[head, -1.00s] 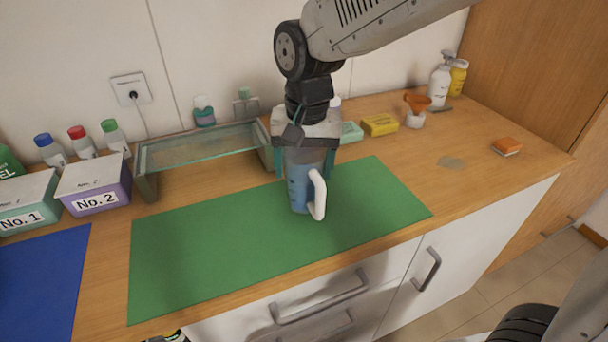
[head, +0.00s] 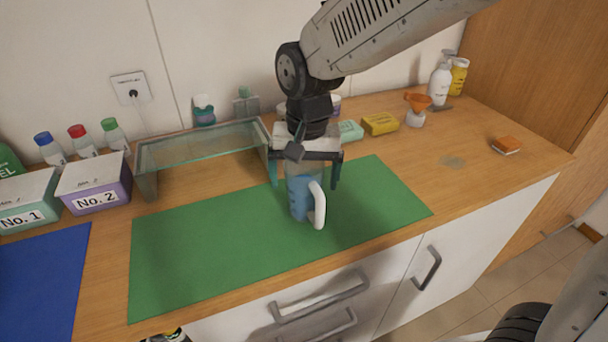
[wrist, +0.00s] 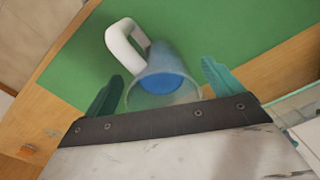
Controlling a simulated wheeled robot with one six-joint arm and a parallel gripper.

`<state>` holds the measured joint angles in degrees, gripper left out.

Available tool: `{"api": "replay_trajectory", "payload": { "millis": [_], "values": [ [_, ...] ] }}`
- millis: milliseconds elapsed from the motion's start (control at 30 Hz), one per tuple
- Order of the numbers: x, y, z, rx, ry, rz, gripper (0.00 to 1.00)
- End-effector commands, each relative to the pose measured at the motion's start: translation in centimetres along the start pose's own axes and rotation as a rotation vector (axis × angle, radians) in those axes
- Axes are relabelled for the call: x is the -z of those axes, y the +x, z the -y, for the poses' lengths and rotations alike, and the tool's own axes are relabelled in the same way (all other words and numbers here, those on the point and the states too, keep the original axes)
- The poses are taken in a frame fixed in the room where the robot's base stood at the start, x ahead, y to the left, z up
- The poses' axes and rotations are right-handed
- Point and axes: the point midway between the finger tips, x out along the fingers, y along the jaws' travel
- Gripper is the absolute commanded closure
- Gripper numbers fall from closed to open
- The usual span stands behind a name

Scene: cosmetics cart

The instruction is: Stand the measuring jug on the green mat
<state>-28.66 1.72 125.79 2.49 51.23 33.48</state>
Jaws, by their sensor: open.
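The clear measuring jug (head: 299,200), with blue contents or tint and a white handle, stands about upright on the green mat (head: 200,250), right of the mat's middle. Its handle points to the front right. My gripper (head: 305,186) is open above and around the jug, pointing down, with one teal finger on each side. In the wrist view, the jug (wrist: 165,88) sits between the spread fingers of my gripper (wrist: 165,82), with gaps visible on both sides. The jug's rim is partly hidden by the gripper in the head view.
A glass-topped stand (head: 200,146) is behind the mat at left. Boxes No. 1 (head: 27,205) and No. 2 (head: 95,186) and a blue mat (head: 40,280) are farther left. A yellow box (head: 380,123) and orange funnel (head: 418,101) stand behind right. The mat's left part is clear.

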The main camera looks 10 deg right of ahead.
Motion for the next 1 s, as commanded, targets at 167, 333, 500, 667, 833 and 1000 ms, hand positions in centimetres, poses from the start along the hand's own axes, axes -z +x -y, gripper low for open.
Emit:
{"api": "replay_trajectory", "payload": {
  "millis": [167,333,500,667,833,1000],
  "values": [
    [0.1,-1.9,0.1,0.003,0.000,-0.005,0.08],
    [0.1,-5.6,0.0,0.003,0.000,-0.005,0.08],
    [0.1,-9.1,0.1,0.002,0.000,-0.004,0.08],
    [0.0,-11.3,0.0,0.001,0.000,-0.003,0.08],
    [0.0,-12.3,0.0,0.000,0.000,-0.001,0.08],
    [-0.1,-12.4,-0.2,0.000,0.000,-0.002,0.08]
  ]
}}
